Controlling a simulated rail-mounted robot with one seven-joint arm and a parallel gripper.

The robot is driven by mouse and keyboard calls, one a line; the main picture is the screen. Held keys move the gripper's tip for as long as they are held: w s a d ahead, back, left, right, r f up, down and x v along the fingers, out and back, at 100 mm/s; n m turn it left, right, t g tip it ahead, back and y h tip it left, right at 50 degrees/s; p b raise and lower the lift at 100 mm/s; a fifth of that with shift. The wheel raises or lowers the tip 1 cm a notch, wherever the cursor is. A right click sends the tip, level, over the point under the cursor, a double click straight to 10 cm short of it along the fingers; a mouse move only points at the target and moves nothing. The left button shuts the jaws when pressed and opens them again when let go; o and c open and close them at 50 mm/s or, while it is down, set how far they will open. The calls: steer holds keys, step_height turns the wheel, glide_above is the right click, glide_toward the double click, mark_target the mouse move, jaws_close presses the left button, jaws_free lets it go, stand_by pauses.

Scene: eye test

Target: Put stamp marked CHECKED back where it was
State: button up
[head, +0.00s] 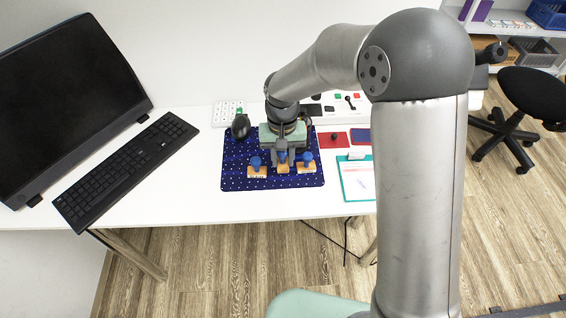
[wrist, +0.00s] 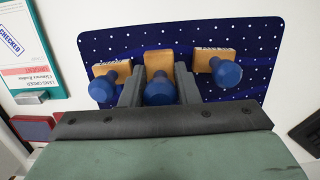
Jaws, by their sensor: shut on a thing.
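Three stamps with blue knobs and wooden bases are at the dark blue dotted mat (head: 232,178). My gripper (head: 282,156) is shut on the middle stamp (head: 283,168), with one finger on each side of its knob. In the wrist view the middle stamp (wrist: 159,90) shows between the fingers, its base just beyond them. The left stamp (head: 257,170) and the right stamp (head: 306,165) stand on the mat on either side. I cannot read the stamps' labels or tell whether the held one touches the mat.
A teal-edged paper (wrist: 28,55) bears a blue CHECKED mark. Red (head: 333,139) and blue (head: 362,135) pads lie right of the mat. A keyboard (head: 125,170) and monitor (head: 68,100) are at left. A dark rounded object (head: 240,127) stands at the mat's back left. The mat's front strip is clear.

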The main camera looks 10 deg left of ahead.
mark_target(283, 163)
steer(key=shift+f, duration=1.6)
steer(key=o, duration=0.8)
steer(key=r, duration=0.3)
steer(key=w+r, duration=0.1)
steer(key=r, duration=0.7)
steer(key=shift+w+a+r, duration=0.15)
steer(key=shift+a+r, duration=0.05)
steer(key=shift+r, duration=0.4)
